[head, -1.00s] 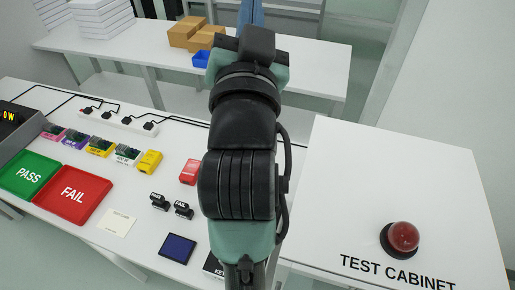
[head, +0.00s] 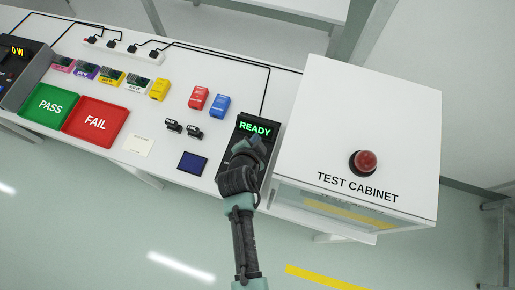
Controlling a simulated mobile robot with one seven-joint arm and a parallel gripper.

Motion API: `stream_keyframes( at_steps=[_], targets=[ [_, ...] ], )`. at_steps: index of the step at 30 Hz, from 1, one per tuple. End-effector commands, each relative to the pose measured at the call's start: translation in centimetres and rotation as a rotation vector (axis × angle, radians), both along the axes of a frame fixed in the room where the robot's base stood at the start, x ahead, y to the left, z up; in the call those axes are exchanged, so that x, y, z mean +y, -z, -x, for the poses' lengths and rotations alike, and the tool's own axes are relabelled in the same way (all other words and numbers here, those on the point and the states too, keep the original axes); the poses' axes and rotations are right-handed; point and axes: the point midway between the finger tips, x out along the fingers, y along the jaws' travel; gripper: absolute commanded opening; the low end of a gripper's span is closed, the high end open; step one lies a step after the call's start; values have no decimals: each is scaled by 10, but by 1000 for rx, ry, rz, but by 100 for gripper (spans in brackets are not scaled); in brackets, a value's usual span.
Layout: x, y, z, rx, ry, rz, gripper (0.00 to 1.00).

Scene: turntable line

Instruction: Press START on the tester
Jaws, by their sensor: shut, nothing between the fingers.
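The tester (head: 273,132) is a dark box on the white bench, just left of the test cabinet. Its screen (head: 255,128) reads READY in green letters. My gripper (head: 250,148) is over the tester's face, just below the screen. It is shut and holds nothing. My gripper and wrist cover the middle of the tester, and I see no START button. I cannot tell whether my fingertips touch the tester.
The white test cabinet (head: 330,110) stands close on the right, with a red dome (head: 364,162) on top. Red (head: 198,97) and blue (head: 220,106) boxes lie behind left. A stamp pad (head: 192,163), two stamps, and PASS (head: 50,105) and FAIL (head: 96,121) trays lie left.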

Motion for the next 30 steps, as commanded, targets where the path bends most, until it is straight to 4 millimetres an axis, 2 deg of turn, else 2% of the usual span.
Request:
stream_keyframes(
  at_steps=[11,17,27,30],
  targets=[
    [0,6,-1,-3,-2,0,0],
    [0,27,-1,-3,-1,0,0],
    [0,76,-1,-3,-2,0,0],
    [0,84,-1,-3,-1,1,0]
  ],
)
